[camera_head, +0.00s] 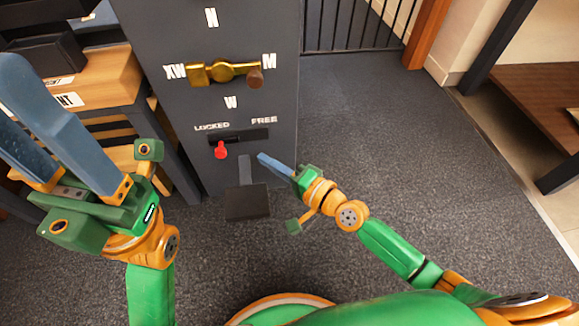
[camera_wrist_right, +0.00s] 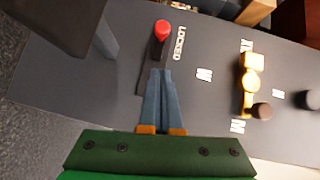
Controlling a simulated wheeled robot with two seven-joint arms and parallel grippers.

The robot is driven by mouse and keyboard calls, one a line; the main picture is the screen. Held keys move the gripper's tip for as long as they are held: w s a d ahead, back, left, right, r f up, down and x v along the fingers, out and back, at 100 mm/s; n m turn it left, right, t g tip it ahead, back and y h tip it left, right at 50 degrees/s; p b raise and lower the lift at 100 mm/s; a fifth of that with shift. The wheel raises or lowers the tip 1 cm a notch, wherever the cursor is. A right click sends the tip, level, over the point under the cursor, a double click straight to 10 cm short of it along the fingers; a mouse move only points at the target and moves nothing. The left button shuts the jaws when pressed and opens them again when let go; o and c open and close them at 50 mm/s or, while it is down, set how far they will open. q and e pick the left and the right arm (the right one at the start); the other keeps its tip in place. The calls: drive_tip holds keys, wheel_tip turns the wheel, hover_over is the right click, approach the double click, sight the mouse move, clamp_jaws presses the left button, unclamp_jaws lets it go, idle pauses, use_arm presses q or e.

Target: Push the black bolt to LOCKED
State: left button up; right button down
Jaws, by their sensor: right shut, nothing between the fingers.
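On the grey panel, a dark horizontal slot or bar (camera_head: 255,134) runs below the words LOCKED and FREE. A red knob (camera_head: 221,150) sits at its left end, under LOCKED; I cannot make out a separate black bolt. In the right wrist view the red knob (camera_wrist_right: 162,30) is beside LOCKED, ahead of my fingertips. My right gripper (camera_head: 261,156) is shut and empty, just below the FREE end and apart from the knob. Its closed fingers (camera_wrist_right: 160,73) cover part of the dark bar (camera_wrist_right: 146,75). My left gripper (camera_head: 12,88) is open and empty, left of the panel.
A brass handle (camera_head: 225,72) with a brown knob is above, among the letters N, M, W and XW. A dark pedal-like block (camera_head: 247,203) juts out below the slot. Shelves with boxes (camera_head: 105,80) stand at left. The floor at right (camera_head: 400,150) is clear.

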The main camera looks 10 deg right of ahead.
drive_tip(key=v, duration=0.5)
idle(0.3)
